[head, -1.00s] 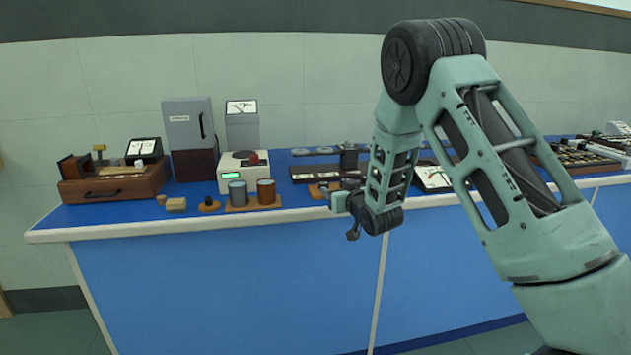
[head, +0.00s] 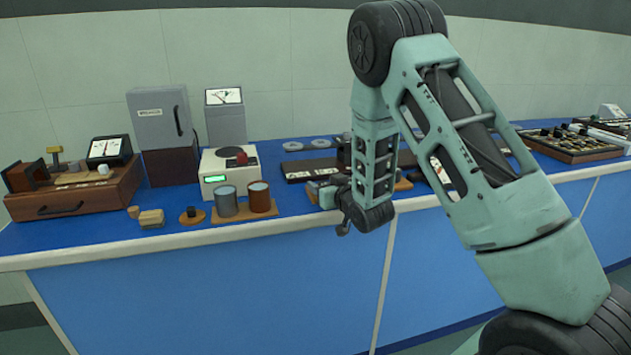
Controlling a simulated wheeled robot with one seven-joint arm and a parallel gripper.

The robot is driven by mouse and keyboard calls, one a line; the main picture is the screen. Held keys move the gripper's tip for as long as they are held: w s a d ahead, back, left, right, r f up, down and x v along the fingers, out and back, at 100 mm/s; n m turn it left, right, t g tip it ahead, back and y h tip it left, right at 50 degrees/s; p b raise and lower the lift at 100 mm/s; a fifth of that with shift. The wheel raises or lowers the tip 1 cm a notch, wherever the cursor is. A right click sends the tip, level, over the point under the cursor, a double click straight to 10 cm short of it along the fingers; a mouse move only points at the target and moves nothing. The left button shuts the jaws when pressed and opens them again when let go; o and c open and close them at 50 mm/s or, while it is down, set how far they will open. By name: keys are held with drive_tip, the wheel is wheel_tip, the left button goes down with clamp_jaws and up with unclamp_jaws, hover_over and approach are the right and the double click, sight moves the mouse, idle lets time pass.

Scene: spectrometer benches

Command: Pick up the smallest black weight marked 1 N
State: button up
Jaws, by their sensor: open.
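I cannot make out the black weight marked 1 N; no marking is readable at this size. My gripper (head: 325,192) is at the bench's front edge, pointing left, with small dark jaws. Behind it, brown wooden pieces (head: 403,185) show on the bench, partly hidden by my wrist and forearm. A black block (head: 343,152) stands farther back, just left of my forearm. Nothing is clearly seen between the jaws.
The blue bench (head: 120,240) has a pale front edge. Left of my gripper are two cylinders, grey (head: 226,201) and copper (head: 259,196), and a white balance (head: 217,165). Farther left are a grey cabinet (head: 160,118) and a wooden drawer box (head: 75,198). Trays (head: 570,145) lie right.

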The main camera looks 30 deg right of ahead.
drive_tip(key=shift+w, duration=0.2)
drive_tip(key=c, duration=1.1)
